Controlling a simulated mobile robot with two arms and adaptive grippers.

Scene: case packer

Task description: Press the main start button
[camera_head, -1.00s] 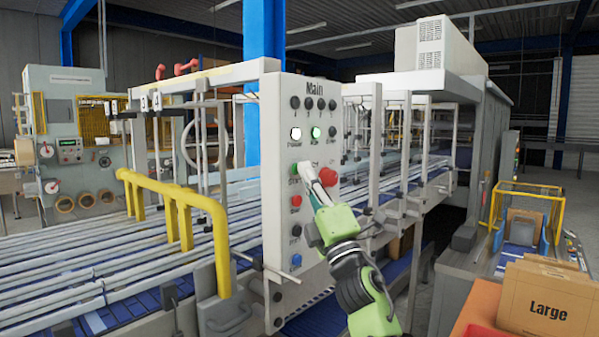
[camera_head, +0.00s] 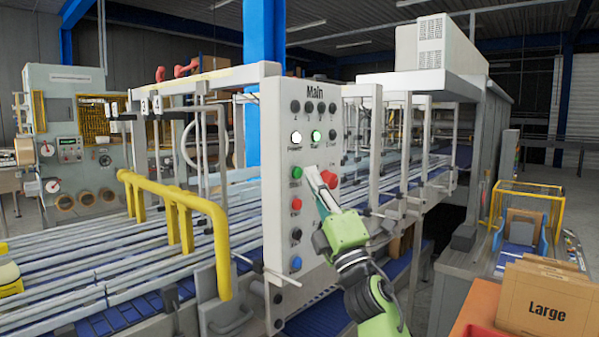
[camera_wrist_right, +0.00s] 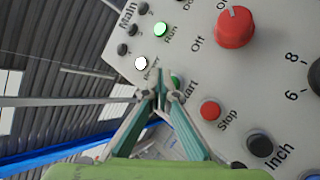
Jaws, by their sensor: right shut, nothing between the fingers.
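The main control panel (camera_head: 312,245) is a grey upright plate headed "Main". Its green start button (camera_head: 297,172) is at the left of the panel, and it also shows in the right wrist view (camera_wrist_right: 177,79), partly hidden by a fingertip. My right gripper (camera_head: 312,172) is shut and empty, just right of the start button in the head view. In the right wrist view its fingertips (camera_wrist_right: 166,84) overlap the button's left edge; I cannot tell whether they touch it. My left gripper is not in view.
A large red knob (camera_head: 329,179) is right of my fingertips. A red stop button (camera_head: 296,204) sits below start. The white power light (camera_head: 296,137) and green run light (camera_head: 316,136) glow. A yellow rail (camera_head: 180,195) stands left; cardboard boxes (camera_head: 545,305) are lower right.

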